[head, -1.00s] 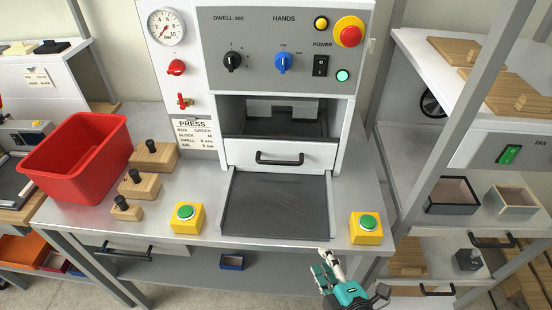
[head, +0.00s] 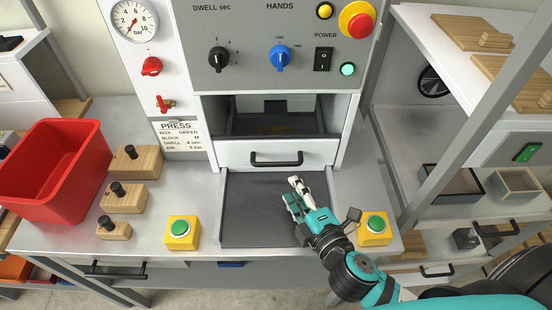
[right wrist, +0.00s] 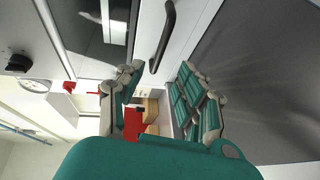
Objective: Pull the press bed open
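The press bed's white front (head: 240,152) sits between the press's side walls, with a black bar handle (head: 276,161) across it. The dark bed surface (head: 245,130) shows inside the opening above the front. My right gripper (head: 291,191) is just in front of and below the handle, over the dark plate, and does not appear to touch the handle. In the right wrist view the gripper's two fingers (right wrist: 158,88) are spread with nothing between them; the handle (right wrist: 166,35) lies ahead of them. My left gripper is out of view.
A dark grey plate (head: 250,215) lies before the press. Yellow boxes with green buttons stand left (head: 181,232) and right (head: 373,229), the right one close beside my right arm. A red bin (head: 50,190) and wooden blocks (head: 121,198) are at left. A shelf post (head: 462,115) stands at right.

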